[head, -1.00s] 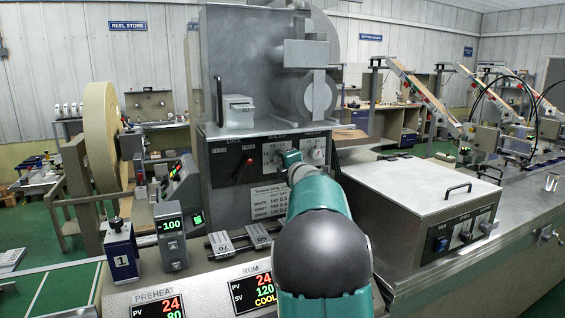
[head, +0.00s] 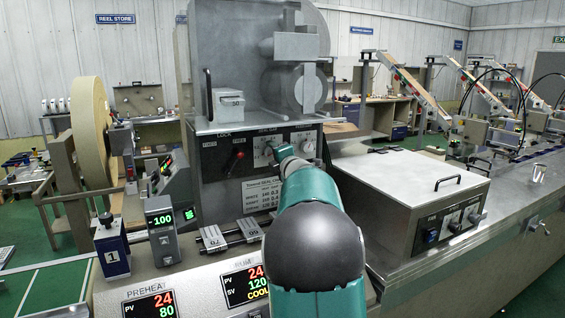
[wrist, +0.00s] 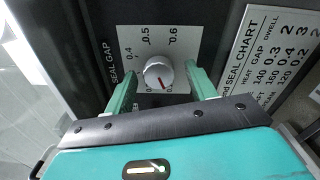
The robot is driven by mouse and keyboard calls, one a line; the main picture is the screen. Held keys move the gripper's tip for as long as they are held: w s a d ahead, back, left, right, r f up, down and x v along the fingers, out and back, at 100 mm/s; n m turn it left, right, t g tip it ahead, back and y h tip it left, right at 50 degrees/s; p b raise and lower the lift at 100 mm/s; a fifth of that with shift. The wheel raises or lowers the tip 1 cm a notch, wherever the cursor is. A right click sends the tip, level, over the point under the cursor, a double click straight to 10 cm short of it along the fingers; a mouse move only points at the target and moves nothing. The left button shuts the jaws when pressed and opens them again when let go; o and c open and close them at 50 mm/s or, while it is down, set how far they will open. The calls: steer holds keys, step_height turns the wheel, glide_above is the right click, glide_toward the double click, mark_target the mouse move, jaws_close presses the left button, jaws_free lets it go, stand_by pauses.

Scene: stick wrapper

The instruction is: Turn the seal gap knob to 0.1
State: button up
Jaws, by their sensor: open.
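The seal gap knob (wrist: 158,73) is a round silver knob on a white dial plate (wrist: 129,42) in the wrist view. The plate shows 0.4, 0.5 and 0.6; a red mark shows at the knob's lower edge, but its exact reading is unclear. My gripper (wrist: 160,76) is open, with one green finger on each side of the knob. I cannot tell whether either finger touches it. In the head view, my gripper (head: 286,157) is at the dial plate (head: 261,157) and hides part of it.
A second knob (head: 308,147) is close to the right of my gripper. A red lock lever (head: 237,156) is to the left. A seal chart (wrist: 265,60) is beside the dial, and a grey covered box (head: 405,180) stands to the right.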

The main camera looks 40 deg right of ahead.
steer(key=v, duration=1.3)
steer(key=shift+s+a, duration=0.1)
steer(key=s+a+f+m+g, duration=0.3)
steer(key=a+m, duration=0.3)
steer(key=a, duration=0.4)
steer(key=s+a+f+m+g, duration=0.2)
steer(key=s+a+m+g, duration=0.1)
steer(key=a+m, duration=0.55)
steer(key=s+a+f+m+g+y, duration=0.1)
steer(key=s+a+f+g, duration=0.1)
steer(key=s+a, duration=0.3)
steer(key=s+a+f+m+g+y, duration=0.1)
steer(key=s+a+f+g+y, duration=0.1)
steer(key=s+a+f, duration=0.3)
steer(key=s+a+f+m+g+y, duration=0.1)
steer(key=s+a+f, duration=0.3)
steer(key=a, duration=0.7)
steer(key=shift+s+a+g+y, duration=0.15)
steer(key=shift+s+g+y, duration=0.3)
steer(key=shift+s, duration=0.45)
steer(key=shift+f, duration=0.15)
